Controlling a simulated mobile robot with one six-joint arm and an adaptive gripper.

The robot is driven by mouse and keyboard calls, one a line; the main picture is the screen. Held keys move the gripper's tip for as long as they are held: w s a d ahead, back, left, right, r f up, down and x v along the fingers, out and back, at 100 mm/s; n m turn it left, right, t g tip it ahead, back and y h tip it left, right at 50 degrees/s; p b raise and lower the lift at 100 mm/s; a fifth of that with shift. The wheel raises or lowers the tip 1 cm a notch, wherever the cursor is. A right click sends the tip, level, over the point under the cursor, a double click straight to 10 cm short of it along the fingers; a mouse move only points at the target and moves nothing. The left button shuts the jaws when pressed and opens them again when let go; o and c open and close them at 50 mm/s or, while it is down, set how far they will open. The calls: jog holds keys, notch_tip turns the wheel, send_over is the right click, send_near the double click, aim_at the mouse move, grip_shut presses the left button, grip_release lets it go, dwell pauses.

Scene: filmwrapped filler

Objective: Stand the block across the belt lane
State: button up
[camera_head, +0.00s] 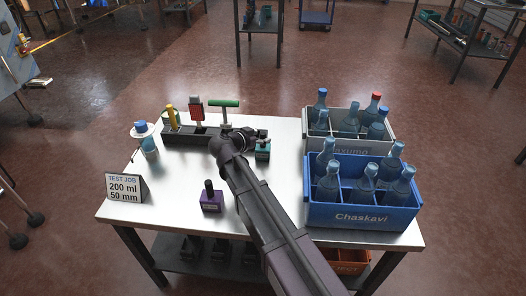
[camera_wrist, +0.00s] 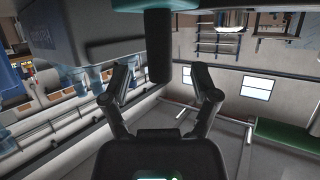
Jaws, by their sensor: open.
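A teal block (camera_head: 262,152) with a black knob stands on the table at the right end of a dark rack. A similar purple block (camera_head: 211,202) with a black knob stands nearer the front. My gripper (camera_head: 240,135) is at the rack's right part, beside the teal block. In the wrist view my gripper (camera_wrist: 160,78) is open, and a black knob (camera_wrist: 159,45) under a teal body (camera_wrist: 158,5) shows between its fingers, with gaps on both sides. Which block the task means is unclear. I cannot identify the belt lane for certain.
The dark rack (camera_head: 180,136) holds yellow, red and green-handled items. A sign (camera_head: 124,188) stands at the table's left edge. A grey crate (camera_head: 347,147) and a blue crate (camera_head: 362,216) of bottles fill the right side. The tabletop (camera_head: 172,195) is clear at left centre.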

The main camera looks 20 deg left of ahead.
jog(key=shift+x, duration=1.05)
grip_shut()
